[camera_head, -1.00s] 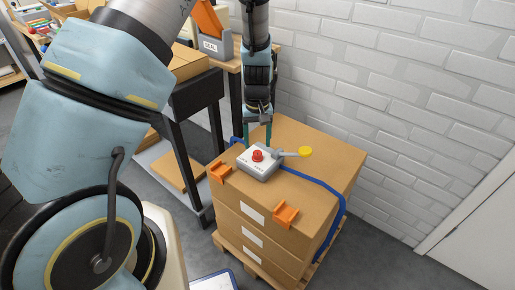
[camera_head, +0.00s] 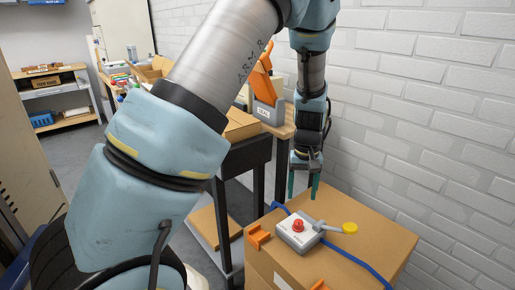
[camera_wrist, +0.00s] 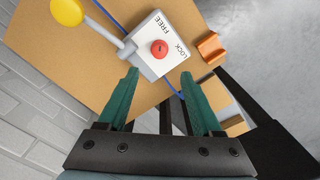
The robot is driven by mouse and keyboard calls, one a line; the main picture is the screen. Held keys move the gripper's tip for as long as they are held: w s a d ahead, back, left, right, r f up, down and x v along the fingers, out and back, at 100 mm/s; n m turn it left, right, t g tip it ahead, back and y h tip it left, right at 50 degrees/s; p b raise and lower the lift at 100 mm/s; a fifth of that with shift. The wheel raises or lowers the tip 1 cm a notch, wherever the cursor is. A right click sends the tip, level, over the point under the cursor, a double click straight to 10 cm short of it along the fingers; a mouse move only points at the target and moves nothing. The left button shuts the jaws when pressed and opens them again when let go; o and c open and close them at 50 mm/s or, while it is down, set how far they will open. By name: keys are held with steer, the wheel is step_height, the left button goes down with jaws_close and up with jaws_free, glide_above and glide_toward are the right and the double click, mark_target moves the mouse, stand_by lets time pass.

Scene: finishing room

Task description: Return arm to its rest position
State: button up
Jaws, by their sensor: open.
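My gripper (camera_head: 303,186) is open and empty, pointing down above the stacked cardboard boxes, with its green fingertips apart. It also shows in the wrist view (camera_wrist: 160,98). In the wrist view the control box (camera_wrist: 150,62) bears the words FREE and LOCK. A lever with a yellow round knob (camera_head: 350,228) sticks out from the box, its knob on the right in the head view. The gripper is apart from the box and lever.
The cardboard box top (camera_head: 375,235) carries a blue strap (camera_head: 345,256) and orange corner guards (camera_head: 258,236). A white brick wall (camera_head: 430,110) stands close on the right. A bench with a grey holder (camera_head: 268,112) is behind. Grey floor is open at left.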

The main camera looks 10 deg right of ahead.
steer(key=w+a+r+n+p, duration=0.1)
steer(key=a+r, duration=0.4)
steer(key=a, duration=0.3)
steer(key=w+a+r+p, duration=0.1)
steer(key=a+r, duration=0.3)
steer(key=a, duration=0.5)
steer(key=s+a+r, duration=0.2)
steer(key=s+a, duration=0.1)
steer(key=a, duration=0.3)
steer(key=s+a+r+t+p, duration=0.1)
steer(key=s+a+r, duration=0.2)
steer(key=a, duration=0.4)
steer(key=shift+s+a+r+n+t+p, duration=0.2)
steer(key=shift+s+r+n+t+p, duration=0.1)
steer(key=shift+n, duration=0.1)
